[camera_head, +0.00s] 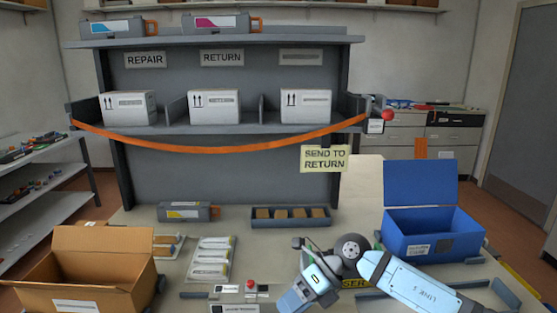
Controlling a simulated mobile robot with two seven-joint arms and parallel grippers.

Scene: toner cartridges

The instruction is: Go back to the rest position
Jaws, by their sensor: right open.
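My right arm comes in from the lower right in the head view. Its gripper (306,261) is open and empty, low over the front middle of the table (355,205). My left gripper does not show. One toner cartridge (188,211) with a yellow-striped label lies on the table in front of the shelf. Two more cartridges stand on the shelf top, one with a blue label (118,26) and one with a magenta label (215,23).
An open cardboard box (75,295) stands at the front left. An open blue box (433,240) stands at the right, close to my right arm. A dark tray (291,223) lies behind the gripper.

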